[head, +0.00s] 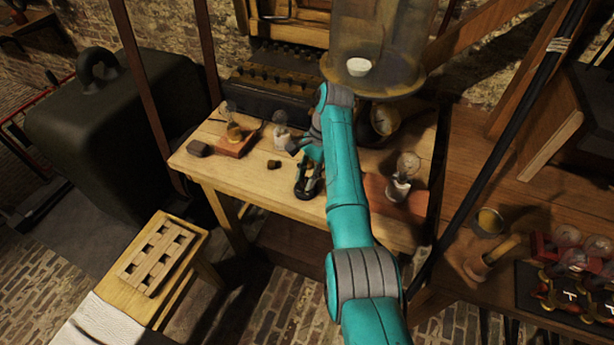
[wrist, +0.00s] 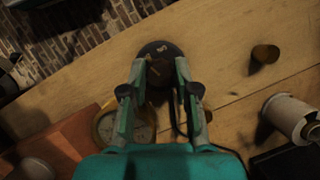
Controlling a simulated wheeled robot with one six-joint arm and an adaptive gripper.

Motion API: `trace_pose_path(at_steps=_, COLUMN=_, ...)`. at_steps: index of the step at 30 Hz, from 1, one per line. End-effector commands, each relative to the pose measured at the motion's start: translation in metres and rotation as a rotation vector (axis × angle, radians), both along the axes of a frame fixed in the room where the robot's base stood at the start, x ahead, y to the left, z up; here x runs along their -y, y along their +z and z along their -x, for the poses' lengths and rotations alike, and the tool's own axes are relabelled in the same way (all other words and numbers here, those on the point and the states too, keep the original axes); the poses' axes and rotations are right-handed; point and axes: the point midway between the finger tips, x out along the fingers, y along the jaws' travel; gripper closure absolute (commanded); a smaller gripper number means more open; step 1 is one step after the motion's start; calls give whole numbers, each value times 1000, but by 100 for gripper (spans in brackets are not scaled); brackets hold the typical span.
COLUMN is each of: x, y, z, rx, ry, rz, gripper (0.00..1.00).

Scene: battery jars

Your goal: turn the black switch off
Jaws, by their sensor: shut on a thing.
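The black switch (wrist: 160,50) has a round dark base with small brass marks on it. It sits on the wooden table near its front edge, just past my fingertips in the wrist view. My gripper (wrist: 161,75) is shut on a dark upright part in the middle of the switch. The fingers hide much of this part, and I cannot tell which way it is set.
A brass cylinder (wrist: 265,54) and a white spool (wrist: 289,114) stand to the right in the wrist view. A round brass-rimmed dial (wrist: 142,127) lies by the left finger. In the head view, bulbs stand left (head: 234,132) and right (head: 403,178) of my arm. A glass jar (head: 378,35) is behind.

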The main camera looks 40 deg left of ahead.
Motion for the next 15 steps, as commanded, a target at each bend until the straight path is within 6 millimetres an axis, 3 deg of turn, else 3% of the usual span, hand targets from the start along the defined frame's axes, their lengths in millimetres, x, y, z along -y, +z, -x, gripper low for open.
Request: trace_pose_path(at_steps=15, x=-2, y=1, z=0, rx=2, ry=361, rz=0, gripper=100)
